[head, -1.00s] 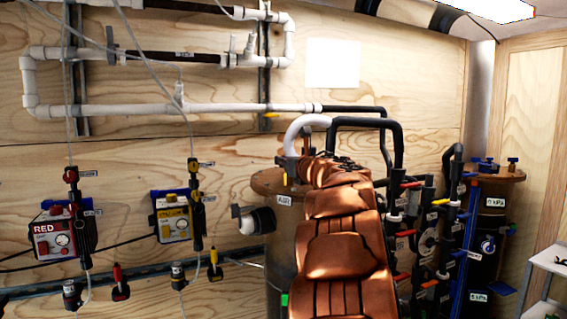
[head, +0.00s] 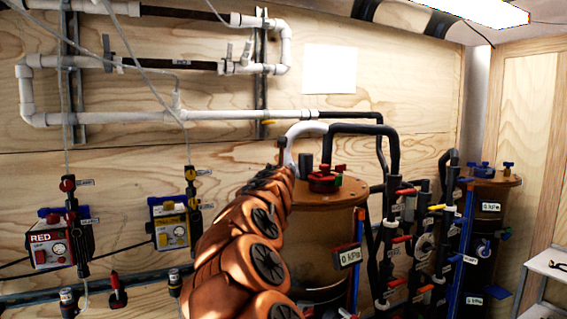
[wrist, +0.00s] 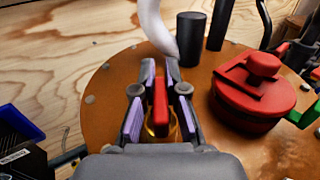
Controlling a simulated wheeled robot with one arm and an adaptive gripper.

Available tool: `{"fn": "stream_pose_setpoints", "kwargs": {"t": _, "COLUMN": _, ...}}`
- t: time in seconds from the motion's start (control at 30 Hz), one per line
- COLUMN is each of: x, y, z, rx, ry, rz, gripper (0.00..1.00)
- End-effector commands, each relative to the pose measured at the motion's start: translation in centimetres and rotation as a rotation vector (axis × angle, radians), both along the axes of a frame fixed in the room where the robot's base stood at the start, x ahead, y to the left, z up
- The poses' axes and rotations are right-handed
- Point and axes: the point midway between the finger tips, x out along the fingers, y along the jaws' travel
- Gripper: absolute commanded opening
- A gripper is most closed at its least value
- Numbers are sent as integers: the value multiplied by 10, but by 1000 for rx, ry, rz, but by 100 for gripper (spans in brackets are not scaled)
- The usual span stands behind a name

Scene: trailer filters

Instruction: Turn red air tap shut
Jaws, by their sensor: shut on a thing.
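In the wrist view, my gripper (wrist: 159,74) has its two purple-padded fingers on either side of a narrow red tap handle (wrist: 160,108) and is shut on it. The handle stands on the round brown tank top (wrist: 95,125), with a brass-coloured part (wrist: 149,132) below it. In the head view, my gripper (head: 283,158) is at the left rim of the brown tank (head: 320,225), beside the white hose. My arm hides the tap's lower part there, so I cannot see its full turn position.
A red cap (head: 322,180) with a green piece sits on the tank top; it also shows in the wrist view (wrist: 255,92). A black post (wrist: 191,38) and a white hose (head: 300,133) are close by. Pipes and coloured valves (head: 405,230) stand right of the tank.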

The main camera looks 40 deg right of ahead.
Motion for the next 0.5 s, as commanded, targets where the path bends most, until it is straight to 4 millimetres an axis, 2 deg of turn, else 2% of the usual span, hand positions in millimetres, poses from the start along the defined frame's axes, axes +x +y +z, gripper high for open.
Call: {"fn": "stream_pose_setpoints", "kwargs": {"t": 0.5, "x": -5, "y": -4, "z": 5, "rx": 6, "ry": 5, "rz": -345, "gripper": 0}}
